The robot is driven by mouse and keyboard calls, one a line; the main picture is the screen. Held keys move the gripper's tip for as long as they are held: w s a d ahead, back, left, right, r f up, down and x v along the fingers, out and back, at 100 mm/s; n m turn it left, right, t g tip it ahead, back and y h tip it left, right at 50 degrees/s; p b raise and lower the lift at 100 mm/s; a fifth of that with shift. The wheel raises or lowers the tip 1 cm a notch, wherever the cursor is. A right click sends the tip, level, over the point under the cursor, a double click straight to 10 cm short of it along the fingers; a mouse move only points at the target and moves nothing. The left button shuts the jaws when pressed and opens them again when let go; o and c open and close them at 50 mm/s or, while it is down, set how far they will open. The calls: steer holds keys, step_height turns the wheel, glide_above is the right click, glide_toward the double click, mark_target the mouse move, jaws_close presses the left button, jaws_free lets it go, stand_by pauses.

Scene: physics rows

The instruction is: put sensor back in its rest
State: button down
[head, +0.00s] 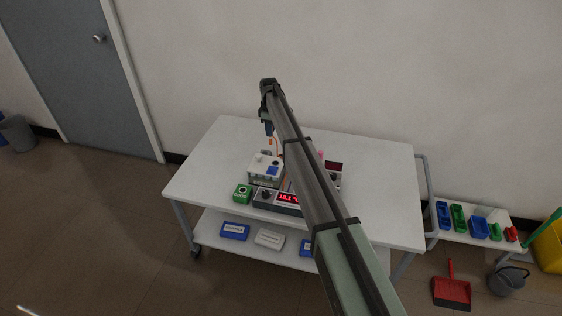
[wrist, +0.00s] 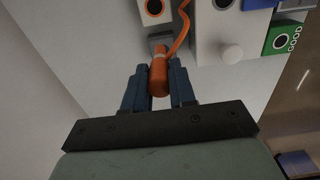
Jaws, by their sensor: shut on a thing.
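My gripper (wrist: 160,88) has its two dark blue fingers on either side of the orange sensor (wrist: 159,72), a small cylinder with an orange cord running off its far end. It is shut on the sensor. A small grey block (wrist: 157,40) lies just beyond the sensor's far end in the wrist view; I cannot tell whether they touch or whether it is the rest. In the head view my gripper (head: 268,130) points down behind the white box (head: 264,170), with a bit of orange below the fingers. The rest cannot be made out clearly there.
The white box has a knob (wrist: 232,54) on it. A green box (head: 242,193) and a unit with a red display (head: 289,198) stand in front. Another displayed unit (head: 334,166) is partly behind my arm. The white table top (head: 205,165) is clear at left.

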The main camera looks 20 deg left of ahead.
steer(key=d, duration=0.5)
step_height(320, 180, down, 6)
steer(key=shift+r, duration=0.2)
steer(key=shift+f, duration=1.8)
stand_by(2.3)
steer(key=c, duration=0.8)
jaws_free()
steer(key=shift+c, duration=0.2)
steer(key=shift+o, duration=0.3)
steer(key=o, duration=0.3)
steer(key=shift+r, duration=0.15)
